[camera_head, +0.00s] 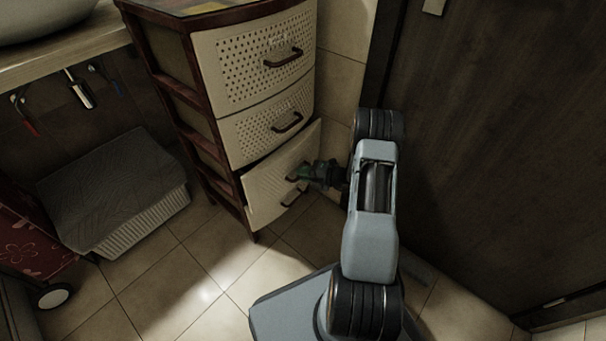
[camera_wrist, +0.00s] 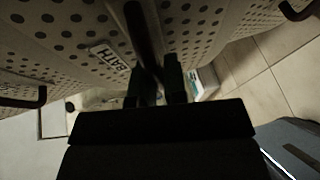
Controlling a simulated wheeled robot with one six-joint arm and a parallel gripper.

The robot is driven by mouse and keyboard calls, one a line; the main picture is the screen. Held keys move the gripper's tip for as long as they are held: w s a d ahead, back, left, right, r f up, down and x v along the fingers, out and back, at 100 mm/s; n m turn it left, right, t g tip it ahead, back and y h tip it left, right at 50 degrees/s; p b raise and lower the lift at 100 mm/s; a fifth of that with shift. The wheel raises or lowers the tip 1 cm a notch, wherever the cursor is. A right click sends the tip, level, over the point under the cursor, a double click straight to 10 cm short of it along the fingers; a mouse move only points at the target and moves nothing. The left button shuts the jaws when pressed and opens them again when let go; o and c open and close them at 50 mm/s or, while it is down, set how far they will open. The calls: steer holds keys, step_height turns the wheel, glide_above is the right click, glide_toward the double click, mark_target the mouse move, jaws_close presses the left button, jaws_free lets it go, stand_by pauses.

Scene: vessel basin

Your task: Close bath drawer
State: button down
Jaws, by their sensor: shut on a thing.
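The cream drawer unit with a dark red-brown frame (camera_head: 174,92) stands upright in the head view. Its bottom drawer (camera_head: 268,186) sticks out a little, with a dark gap along its top edge; the upper two drawers look closed. In the wrist view a white label reading BATH (camera_wrist: 108,57) is on a perforated drawer front beside a dark handle (camera_wrist: 139,28). My gripper (camera_head: 298,175) is at the bottom drawer's front in the head view. In the wrist view its two fingers (camera_wrist: 158,76) are shut on that handle, hiding part of it.
A dark door (camera_head: 490,130) stands to the right of my arm. A grey-lidded basket (camera_head: 130,230) is on the floor at left, under the counter (camera_head: 70,52). A red patterned cart (camera_head: 30,235) is at far left. Tiled floor (camera_head: 180,290) before the drawers is clear.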

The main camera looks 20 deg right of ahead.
mark_target(296, 168)
steer(key=w, duration=0.1)
steer(key=w+a, duration=0.1)
steer(key=w, duration=0.1)
steer(key=shift+w+a, duration=0.35)
steer(key=shift+w+r, duration=0.1)
steer(key=shift+w, duration=0.05)
steer(key=c, duration=1.2)
jaws_free()
steer(key=shift+a, duration=0.1)
steer(key=p+v, duration=0.4)
steer(key=v, duration=1)
steer(key=shift+w+p, duration=0.1)
steer(key=shift+p, duration=0.25)
